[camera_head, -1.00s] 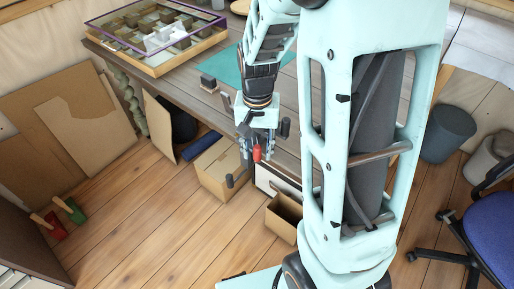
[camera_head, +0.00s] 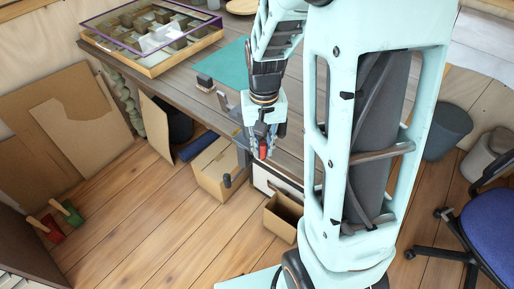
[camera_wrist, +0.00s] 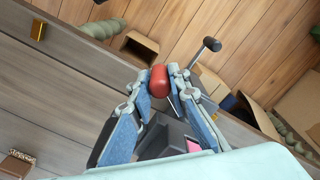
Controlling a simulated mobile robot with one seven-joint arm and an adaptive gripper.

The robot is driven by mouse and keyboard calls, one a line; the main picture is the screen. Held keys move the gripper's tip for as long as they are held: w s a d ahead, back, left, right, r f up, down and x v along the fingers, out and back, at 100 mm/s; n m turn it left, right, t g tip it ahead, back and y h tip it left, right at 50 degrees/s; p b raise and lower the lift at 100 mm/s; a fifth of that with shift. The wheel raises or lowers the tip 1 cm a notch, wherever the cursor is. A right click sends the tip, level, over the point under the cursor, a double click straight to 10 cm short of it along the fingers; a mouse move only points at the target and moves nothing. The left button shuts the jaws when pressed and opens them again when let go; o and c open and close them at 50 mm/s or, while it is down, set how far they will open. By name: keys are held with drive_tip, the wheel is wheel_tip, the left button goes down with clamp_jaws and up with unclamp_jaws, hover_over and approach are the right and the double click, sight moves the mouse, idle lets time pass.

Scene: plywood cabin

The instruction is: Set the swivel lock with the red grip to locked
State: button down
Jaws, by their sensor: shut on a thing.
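The red grip (camera_head: 263,149) of the swivel lock is at the near edge of the workbench. It also shows in the wrist view (camera_wrist: 159,81) as a rounded red knob. My gripper (camera_head: 264,143) points down there, with its fingertips on both sides of the red grip. In the wrist view my gripper (camera_wrist: 160,79) is shut on it. A dark grey block (camera_wrist: 168,139) lies below the fingers, partly hidden by them; I cannot tell the lock's position.
A black-ended lever (camera_wrist: 212,45) sticks out beside the grip; its dark end also shows in the head view (camera_head: 227,181). Cardboard boxes (camera_head: 209,180) stand on the floor below. A divided tray (camera_head: 150,68) and a teal mat (camera_head: 226,66) lie on the workbench (camera_head: 180,87).

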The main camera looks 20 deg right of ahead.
drive_tip(key=shift+d+n, duration=0.25)
drive_tip(key=shift+n, duration=0.05)
drive_tip(key=c, duration=1.8)
unclamp_jaws()
drive_tip(key=shift+r, duration=0.1)
wheel_tip(320, 180, up, 12)
drive_tip(key=shift+f, duration=0.1)
drive_tip(key=shift+c, duration=0.5)
